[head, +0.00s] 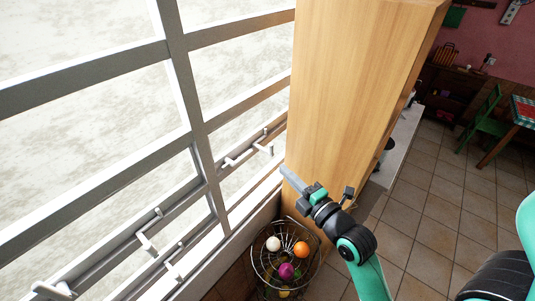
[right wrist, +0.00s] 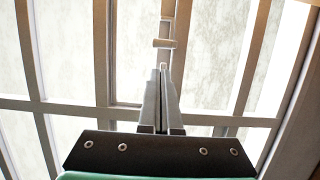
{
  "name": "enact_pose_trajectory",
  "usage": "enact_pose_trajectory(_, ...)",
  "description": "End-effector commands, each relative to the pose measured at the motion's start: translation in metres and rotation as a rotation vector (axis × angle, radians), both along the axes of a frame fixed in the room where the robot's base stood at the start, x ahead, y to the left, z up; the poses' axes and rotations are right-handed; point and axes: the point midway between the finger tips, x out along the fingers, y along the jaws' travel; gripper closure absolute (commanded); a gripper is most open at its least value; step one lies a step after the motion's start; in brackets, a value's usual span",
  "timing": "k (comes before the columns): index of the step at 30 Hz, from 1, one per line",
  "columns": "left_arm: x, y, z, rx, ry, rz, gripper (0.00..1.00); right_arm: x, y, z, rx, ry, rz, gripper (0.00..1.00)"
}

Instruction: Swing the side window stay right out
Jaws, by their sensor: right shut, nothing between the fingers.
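A tall white-framed window (head: 181,80) fills the left of the head view. Several small pale stays or handles sit along its lower rails. One pair, with a stay (head: 264,147), is on the far section near the wooden side panel. Another stay (head: 148,238) is on the nearer section; I cannot tell which is the side window stay. My right gripper (head: 286,173) is shut and empty, in front of the wooden panel's lower left edge. In the right wrist view its closed fingertips (right wrist: 163,67) point at the window, just below a short pale crosspiece (right wrist: 165,43). My left gripper is not in view.
A tall wooden cabinet side (head: 350,80) stands right of the window. Tiled floor (head: 425,200) is open to the right, with a green chair (head: 485,118) further back.

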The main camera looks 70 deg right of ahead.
Motion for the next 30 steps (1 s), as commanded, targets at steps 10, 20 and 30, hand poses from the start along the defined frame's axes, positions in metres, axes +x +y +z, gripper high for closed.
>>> enact_pose_trajectory(10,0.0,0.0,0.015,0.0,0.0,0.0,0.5,0.055,-0.034,0.003,-0.001,-0.001,0.001,1.0)
enact_pose_trajectory(20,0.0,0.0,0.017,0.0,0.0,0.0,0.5,0.075,-0.047,0.0,0.001,0.001,0.001,1.0)
enact_pose_trajectory(30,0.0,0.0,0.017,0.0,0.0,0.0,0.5,0.075,-0.046,0.0,0.0,0.0,0.002,1.0)
